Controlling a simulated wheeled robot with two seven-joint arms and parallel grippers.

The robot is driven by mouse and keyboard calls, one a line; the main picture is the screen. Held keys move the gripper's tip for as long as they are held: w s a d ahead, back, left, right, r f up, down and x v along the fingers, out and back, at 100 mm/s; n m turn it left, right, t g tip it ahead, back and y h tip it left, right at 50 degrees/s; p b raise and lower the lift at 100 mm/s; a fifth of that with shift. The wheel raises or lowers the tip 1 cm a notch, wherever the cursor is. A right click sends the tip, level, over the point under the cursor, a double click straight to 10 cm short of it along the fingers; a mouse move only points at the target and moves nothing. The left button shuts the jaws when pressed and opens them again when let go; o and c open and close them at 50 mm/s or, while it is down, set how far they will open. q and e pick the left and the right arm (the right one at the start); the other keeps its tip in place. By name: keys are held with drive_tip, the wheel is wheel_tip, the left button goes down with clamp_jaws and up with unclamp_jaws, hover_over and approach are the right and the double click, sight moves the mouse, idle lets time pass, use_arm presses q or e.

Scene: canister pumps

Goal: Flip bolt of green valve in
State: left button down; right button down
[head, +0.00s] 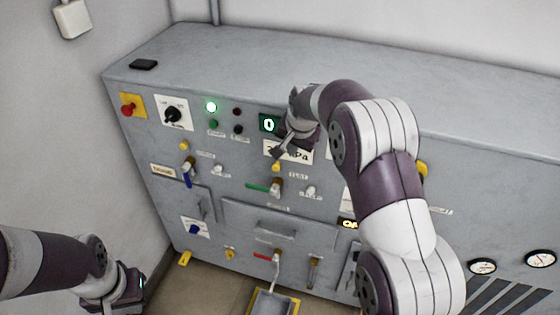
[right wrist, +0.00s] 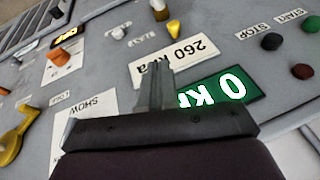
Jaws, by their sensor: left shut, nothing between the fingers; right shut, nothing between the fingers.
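The green valve has a green handle (head: 258,187) pointing left from its brownish body (head: 276,187) on the grey panel's front. Its yellow bolt (head: 276,167) sits just above the body. The bolt also shows in the right wrist view (right wrist: 174,29), near the top, beyond my fingertips. My right gripper (head: 277,152) is shut and empty, in front of the 260 kPa label, close above the bolt; I cannot tell whether it touches. Its closed fingers (right wrist: 157,72) show in the right wrist view. My left gripper (head: 132,292) is shut and empty at the lower left, away from the panel.
A blue valve handle (head: 187,179) is left of the green one; a red handle (head: 262,256) is below. A lit green display (head: 269,123) is near my right gripper. A yellow-edged tray (head: 272,303) stands on the floor. My right arm covers part of the panel.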

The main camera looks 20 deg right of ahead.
drive_tip(key=p, duration=0.2)
approach(282, 172)
drive_tip(key=shift+s+d+r, duration=0.5)
drive_tip(key=shift+s+r, duration=0.2)
drive_tip(key=shift+r, duration=0.05)
drive_tip(key=shift+w+a+f+p, duration=0.3)
drive_tip(key=shift+w+a+f, duration=0.5)
drive_tip(key=shift+f, duration=0.2)
drive_tip(key=shift+w+a+f, duration=0.2)
drive_tip(key=shift+a+f, duration=0.05)
drive_tip(key=shift+f, duration=0.25)
wheel_tip(282, 172, down, 4)
drive_tip(key=b, duration=0.2)
drive_tip(key=shift+b, duration=0.4)
drive_tip(key=shift+s+r, duration=0.1)
drive_tip(key=shift+r, duration=0.15)
